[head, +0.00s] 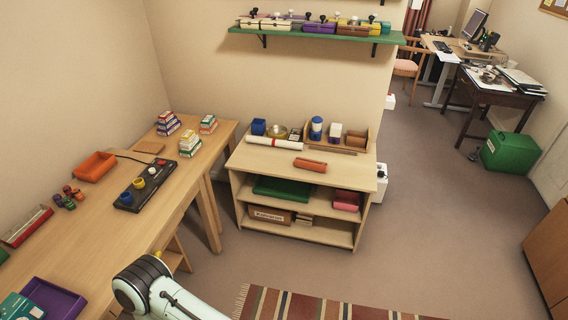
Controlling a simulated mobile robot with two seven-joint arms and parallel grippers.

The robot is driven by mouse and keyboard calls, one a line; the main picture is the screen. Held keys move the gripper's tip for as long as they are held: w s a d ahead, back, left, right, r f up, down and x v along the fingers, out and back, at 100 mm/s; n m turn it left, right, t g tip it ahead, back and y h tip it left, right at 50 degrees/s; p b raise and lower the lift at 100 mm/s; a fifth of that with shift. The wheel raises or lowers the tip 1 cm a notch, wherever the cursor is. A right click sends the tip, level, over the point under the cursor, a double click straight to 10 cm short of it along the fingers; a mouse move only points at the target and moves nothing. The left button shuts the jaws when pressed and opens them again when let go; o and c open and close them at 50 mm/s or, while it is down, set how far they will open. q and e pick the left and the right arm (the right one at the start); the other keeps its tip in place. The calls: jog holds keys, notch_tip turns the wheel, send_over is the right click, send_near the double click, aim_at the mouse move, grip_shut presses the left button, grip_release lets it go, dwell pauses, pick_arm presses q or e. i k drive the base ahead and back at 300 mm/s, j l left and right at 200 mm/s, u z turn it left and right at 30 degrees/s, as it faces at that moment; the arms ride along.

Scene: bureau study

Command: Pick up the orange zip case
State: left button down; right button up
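An orange, elongated case (310,164), which looks like the orange zip case, lies on the top of the low wooden shelf unit (262,165), near its front edge. It lies flat, and nothing covers it. Its zip is too small to make out. Part of one of my arms shows at the bottom left of the head view, well away from the case. Neither of my grippers is in view.
The long table (110,225) at left holds an orange tray (95,167) and stacked boxes. A striped rug (320,306) lies in front; open floor lies right.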

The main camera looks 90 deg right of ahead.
aim_at(301, 162)
jog(key=z, duration=3.1)
jog(key=i+l+u, duration=0.15)
jog(key=i, duration=0.3)
jog(key=i+l+u, duration=0.1)
jog(key=i, duration=0.35)
jog(key=i+l+u, duration=0.15)
jog(key=i, duration=0.25)
